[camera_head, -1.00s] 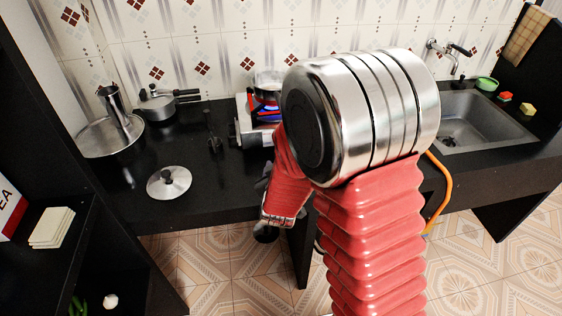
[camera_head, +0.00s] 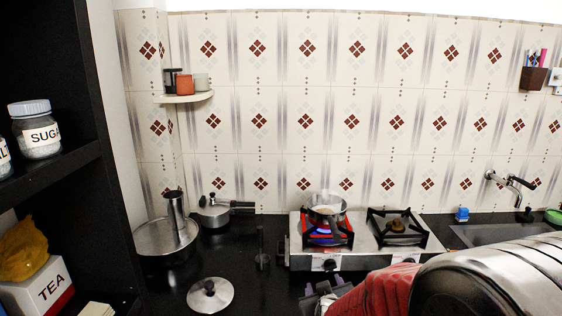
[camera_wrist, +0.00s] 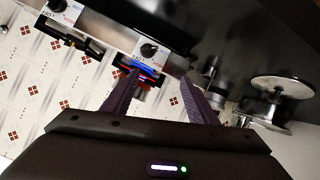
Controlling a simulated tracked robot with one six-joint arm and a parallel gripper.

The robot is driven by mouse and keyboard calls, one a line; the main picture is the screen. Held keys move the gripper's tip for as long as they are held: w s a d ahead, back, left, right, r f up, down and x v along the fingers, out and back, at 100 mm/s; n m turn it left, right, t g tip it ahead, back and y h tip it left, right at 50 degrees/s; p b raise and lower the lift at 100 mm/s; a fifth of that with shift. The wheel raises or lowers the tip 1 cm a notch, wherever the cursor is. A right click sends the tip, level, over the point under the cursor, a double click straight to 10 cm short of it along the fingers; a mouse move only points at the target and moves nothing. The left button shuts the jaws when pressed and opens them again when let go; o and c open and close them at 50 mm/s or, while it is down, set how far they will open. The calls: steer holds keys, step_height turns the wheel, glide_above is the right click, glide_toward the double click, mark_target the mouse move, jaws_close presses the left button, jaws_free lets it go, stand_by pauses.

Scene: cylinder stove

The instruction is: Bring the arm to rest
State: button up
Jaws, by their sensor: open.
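My red-sleeved arm (camera_head: 378,292) with its silver joint fills the lower right of the head view. My gripper (camera_head: 325,298) shows only partly at the bottom edge there, in front of the counter and below the stove. In the wrist view my gripper (camera_wrist: 159,78) has its two dark fingers spread apart with nothing held between them. The stove (camera_head: 350,262) stands on the black counter, with a steel pan (camera_head: 326,210) over a lit blue flame on its left burner. The stove front (camera_wrist: 150,48) shows tilted beyond the fingers in the wrist view.
A steel lid (camera_head: 210,296), a large pan (camera_head: 160,240) and a handled pot (camera_head: 214,214) stand on the counter left of the stove. The right burner (camera_head: 397,227) is bare. The sink (camera_head: 490,235) is at right. A dark shelf (camera_head: 60,185) stands close on the left.

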steer(key=s+r+m+g+y, duration=0.1)
steer(key=s+r+g+y, duration=0.15)
steer(key=s+r, duration=0.7)
steer(key=s+d+r+m+g, duration=0.1)
steer(key=s+d+g, duration=0.1)
steer(key=s, duration=0.7)
steer(key=s+d+m+g+h, duration=0.1)
steer(key=s+d+g, duration=0.1)
steer(key=s, duration=0.8)
steer(key=shift+s+r, duration=0.3)
steer(key=shift+r, duration=0.1)
